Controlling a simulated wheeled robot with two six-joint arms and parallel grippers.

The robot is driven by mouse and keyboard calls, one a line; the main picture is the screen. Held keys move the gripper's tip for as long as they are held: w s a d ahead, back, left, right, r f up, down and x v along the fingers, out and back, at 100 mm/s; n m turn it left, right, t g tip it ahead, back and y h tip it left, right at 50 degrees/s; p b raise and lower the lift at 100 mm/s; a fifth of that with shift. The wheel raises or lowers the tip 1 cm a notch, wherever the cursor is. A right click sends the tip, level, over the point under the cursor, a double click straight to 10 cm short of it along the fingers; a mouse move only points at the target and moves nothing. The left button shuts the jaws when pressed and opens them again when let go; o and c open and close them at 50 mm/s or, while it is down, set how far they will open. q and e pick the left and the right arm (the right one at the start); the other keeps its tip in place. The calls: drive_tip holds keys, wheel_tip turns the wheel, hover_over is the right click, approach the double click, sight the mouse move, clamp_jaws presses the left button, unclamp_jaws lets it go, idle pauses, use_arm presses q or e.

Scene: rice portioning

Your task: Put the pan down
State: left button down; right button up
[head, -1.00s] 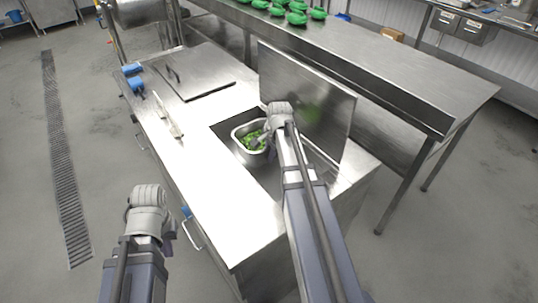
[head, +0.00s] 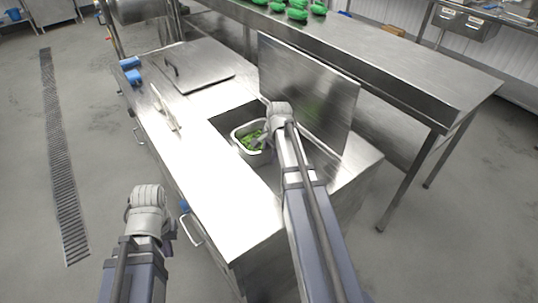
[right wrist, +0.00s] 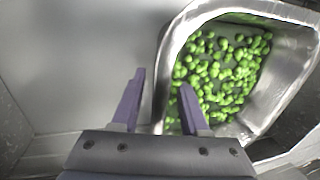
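The pan (head: 236,143) is a deep metal tray holding green vegetables (head: 252,139). In the head view it sits tilted or low in the square opening of the steel counter; whether it rests on anything below is hidden. In the right wrist view the pan (right wrist: 290,102) fills the right side with the green vegetables (right wrist: 222,75). My right gripper (right wrist: 160,95) is open, its fingers apart, one on each side of the pan's near wall, with a gap visible. It is partly hidden in the head view (head: 264,142). My left gripper (head: 172,232) hangs left of the counter, away from the pan; its fingers are unclear.
A raised steel lid (head: 308,88) stands behind the opening. A flat closed lid (head: 190,75) lies on the counter's far part. The front counter top (head: 232,205) is bare. A long steel table (head: 400,80) with green items (head: 297,14) stands behind.

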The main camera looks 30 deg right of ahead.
idle(0.3)
drive_tip(key=p+v, duration=1.1)
drive_tip(key=v, duration=0.1)
drive_tip(key=shift+p, duration=0.4)
